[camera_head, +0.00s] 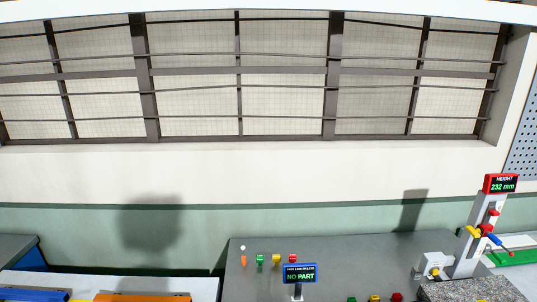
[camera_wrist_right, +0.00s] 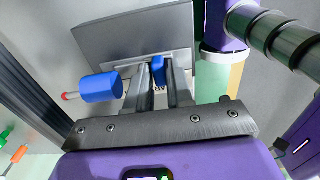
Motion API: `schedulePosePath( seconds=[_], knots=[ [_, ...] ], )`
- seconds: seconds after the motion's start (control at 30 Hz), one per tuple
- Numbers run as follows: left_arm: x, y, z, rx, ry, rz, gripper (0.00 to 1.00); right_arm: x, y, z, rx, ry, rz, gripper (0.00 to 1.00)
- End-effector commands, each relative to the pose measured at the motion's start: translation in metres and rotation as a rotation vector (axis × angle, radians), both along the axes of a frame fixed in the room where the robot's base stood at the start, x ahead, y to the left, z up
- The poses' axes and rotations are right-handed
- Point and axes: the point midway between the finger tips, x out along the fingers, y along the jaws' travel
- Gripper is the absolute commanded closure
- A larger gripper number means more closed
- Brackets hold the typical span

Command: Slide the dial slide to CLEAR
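My right gripper (camera_wrist_right: 158,72) shows in the right wrist view. Its two grey fingers stand close together, with a small blue piece (camera_wrist_right: 158,68) filling the narrow gap near their tips. This may be the knob of the dial slide, but no full slide and no CLEAR mark can be read. A few dark letters show between the fingers, only partly visible. A larger blue cylinder (camera_wrist_right: 101,87) with a red-tipped pin is just left of the fingers. Neither gripper shows in the head view, and my left gripper is not in view.
A grey plate (camera_wrist_right: 125,35) lies just beyond the fingers. In the head view, a blue-framed display (camera_head: 300,273) reads NO PART on the grey bench (camera_head: 350,260). A height gauge (camera_head: 478,230) reads 232 mm at right. Several small coloured pieces stand along the bench.

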Motion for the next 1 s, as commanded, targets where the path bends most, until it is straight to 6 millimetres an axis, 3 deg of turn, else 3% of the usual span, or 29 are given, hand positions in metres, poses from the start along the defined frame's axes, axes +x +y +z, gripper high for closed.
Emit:
schedulePosePath(
  seconds=[0.03,0.13,0.53,0.57,0.8,1.0],
  knots=[
    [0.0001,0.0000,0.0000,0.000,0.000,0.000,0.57,0.0001,0.0000,0.0000,0.000,0.000,0.000,0.87],
    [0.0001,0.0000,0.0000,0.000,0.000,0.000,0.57,0.0001,0.0000,0.0001,0.000,0.000,0.000,1.00],
    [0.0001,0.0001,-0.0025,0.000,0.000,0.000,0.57,-0.0041,-0.0001,-0.0001,0.000,0.000,0.000,1.00],
    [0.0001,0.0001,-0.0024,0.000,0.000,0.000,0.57,-0.0042,-0.0001,0.0000,0.000,-0.001,0.000,0.84],
    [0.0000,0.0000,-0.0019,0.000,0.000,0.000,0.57,-0.0039,-0.0001,0.0001,0.000,0.000,0.000,0.49],
    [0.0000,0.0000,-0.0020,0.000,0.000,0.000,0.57,-0.0037,-0.0001,0.0000,0.000,-0.001,0.000,0.49]
  ],
)
